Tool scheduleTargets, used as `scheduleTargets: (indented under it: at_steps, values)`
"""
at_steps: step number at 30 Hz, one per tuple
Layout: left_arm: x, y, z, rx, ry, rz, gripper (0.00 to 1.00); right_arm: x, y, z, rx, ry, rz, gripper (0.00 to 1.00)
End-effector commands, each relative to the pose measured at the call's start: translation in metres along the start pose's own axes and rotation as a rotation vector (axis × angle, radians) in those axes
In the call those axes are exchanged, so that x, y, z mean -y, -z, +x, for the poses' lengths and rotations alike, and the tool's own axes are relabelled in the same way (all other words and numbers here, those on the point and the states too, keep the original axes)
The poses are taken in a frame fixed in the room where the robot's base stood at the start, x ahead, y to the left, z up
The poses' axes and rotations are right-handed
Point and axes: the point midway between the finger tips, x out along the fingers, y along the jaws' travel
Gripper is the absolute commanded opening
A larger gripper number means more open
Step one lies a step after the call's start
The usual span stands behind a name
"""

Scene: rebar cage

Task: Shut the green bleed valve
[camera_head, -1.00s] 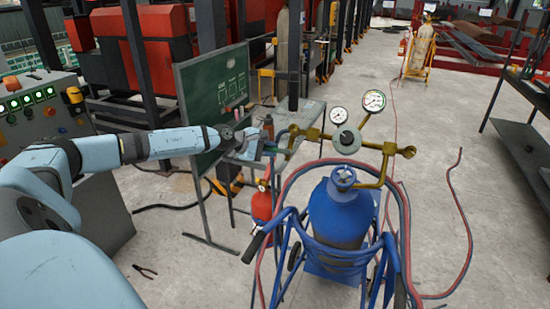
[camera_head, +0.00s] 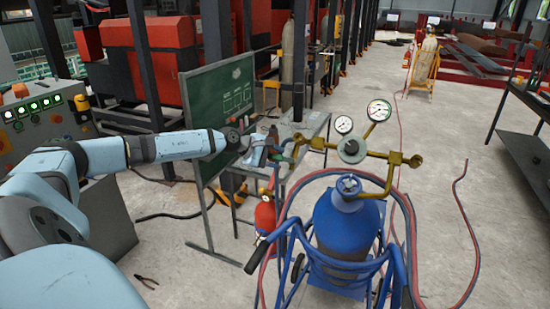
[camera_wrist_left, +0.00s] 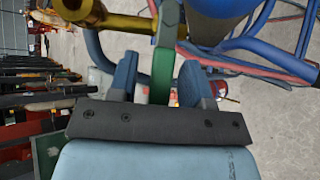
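The green bleed valve handle (camera_wrist_left: 163,55) is a green bar hanging below the brass pipe (camera_wrist_left: 115,18) in the left wrist view. My left gripper (camera_wrist_left: 160,82) has its two blue fingers on either side of the green bar, with a gap showing on both sides. In the head view my left gripper (camera_head: 268,150) is at the left end of the brass manifold (camera_head: 377,189), where the green part is small and partly hidden. The manifold sits above a blue gas cylinder (camera_head: 345,222). My right gripper is not in view.
Two round gauges (camera_head: 378,110) rise above the manifold. A blue cart (camera_head: 300,232) with red and blue hoses surrounds the cylinder. A green board (camera_head: 217,100), a grey table (camera_head: 312,118) and a red extinguisher (camera_head: 265,214) stand behind the gripper. Pliers (camera_head: 146,282) lie on the floor.

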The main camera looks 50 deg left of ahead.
Motion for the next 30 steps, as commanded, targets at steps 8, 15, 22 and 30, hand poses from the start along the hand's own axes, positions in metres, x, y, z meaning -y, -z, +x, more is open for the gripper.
scheduleTargets:
  at_steps: [8, 15, 22, 30]
  values:
    - [0.001, 0.002, -0.005, -0.002, 0.000, 0.000, 0.45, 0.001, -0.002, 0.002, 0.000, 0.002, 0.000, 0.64]
    - [0.004, 0.004, -0.035, -0.005, 0.004, 0.001, 0.45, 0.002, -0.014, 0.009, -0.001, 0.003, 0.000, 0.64]
    - [0.001, 0.001, -0.062, -0.001, 0.003, 0.002, 0.45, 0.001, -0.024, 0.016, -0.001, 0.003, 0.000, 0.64]
    - [0.000, 0.000, -0.089, -0.003, -0.001, 0.003, 0.45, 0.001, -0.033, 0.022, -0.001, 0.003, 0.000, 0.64]
